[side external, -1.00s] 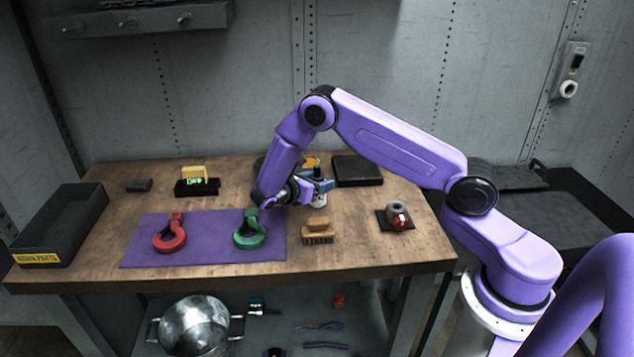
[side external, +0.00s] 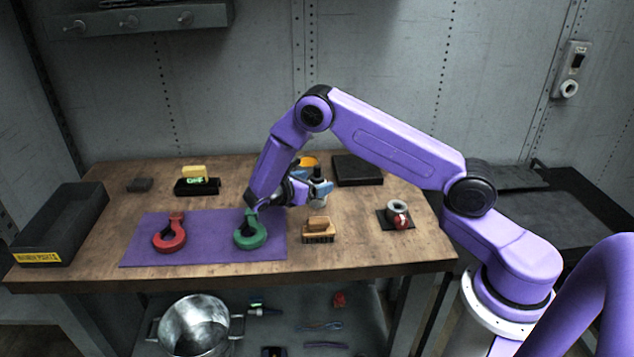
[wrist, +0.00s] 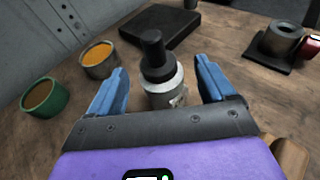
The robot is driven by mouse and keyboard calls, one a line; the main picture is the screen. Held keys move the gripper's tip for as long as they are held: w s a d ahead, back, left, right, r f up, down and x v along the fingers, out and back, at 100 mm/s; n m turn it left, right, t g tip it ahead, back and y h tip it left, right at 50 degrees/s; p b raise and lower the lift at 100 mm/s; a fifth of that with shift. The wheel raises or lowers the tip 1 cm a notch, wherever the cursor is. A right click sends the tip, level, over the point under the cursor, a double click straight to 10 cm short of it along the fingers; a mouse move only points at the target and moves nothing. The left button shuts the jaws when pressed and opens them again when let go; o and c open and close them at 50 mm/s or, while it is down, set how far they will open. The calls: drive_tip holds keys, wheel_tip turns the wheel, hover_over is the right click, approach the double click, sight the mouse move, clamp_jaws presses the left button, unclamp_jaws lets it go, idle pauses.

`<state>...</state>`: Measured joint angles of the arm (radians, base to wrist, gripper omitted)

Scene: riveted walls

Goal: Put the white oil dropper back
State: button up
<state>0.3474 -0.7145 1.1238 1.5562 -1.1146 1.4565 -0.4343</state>
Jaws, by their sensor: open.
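The white oil dropper (wrist: 163,90), a white bottle with a black top, stands upright on the wooden bench. In the side view its white body (side external: 318,201) shows just below my blue fingers, with the black top above them. My gripper (wrist: 160,82) is open, with one blue finger on each side of the dropper and a visible gap on both sides in the wrist view. My gripper also shows in the side view (side external: 315,187), low over the bench and reaching to the right. The lower part of the bottle is partly hidden in the wrist view.
An orange-filled tin (wrist: 100,60) and a green tin (wrist: 44,97) stand left of the dropper. A flat black block (wrist: 160,25) lies behind. A brush (side external: 318,231), a purple mat (side external: 205,225) with red and green hooks, and a black pad with a grey ring (side external: 397,212) are nearby.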

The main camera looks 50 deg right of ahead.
drive_tip(key=s+a+r+m+y, duration=0.1)
drive_tip(key=s+a+r+y, duration=0.1)
drive_tip(key=s+a+r, duration=0.3)
drive_tip(key=s+a+r+y, duration=0.1)
drive_tip(key=a+r, duration=0.2)
drive_tip(key=a, duration=0.5)
drive_tip(key=s+r+m+y, duration=0.2)
drive_tip(key=s+y, duration=0.4)
drive_tip(key=s, duration=0.8)
drive_tip(key=s+r+m+y, duration=0.2)
drive_tip(key=s+y, duration=0.4)
drive_tip(key=s, duration=0.9)
drive_tip(key=shift+s+a+r, duration=0.15)
drive_tip(key=shift+a+r, duration=0.25)
drive_tip(key=shift+r, duration=0.45)
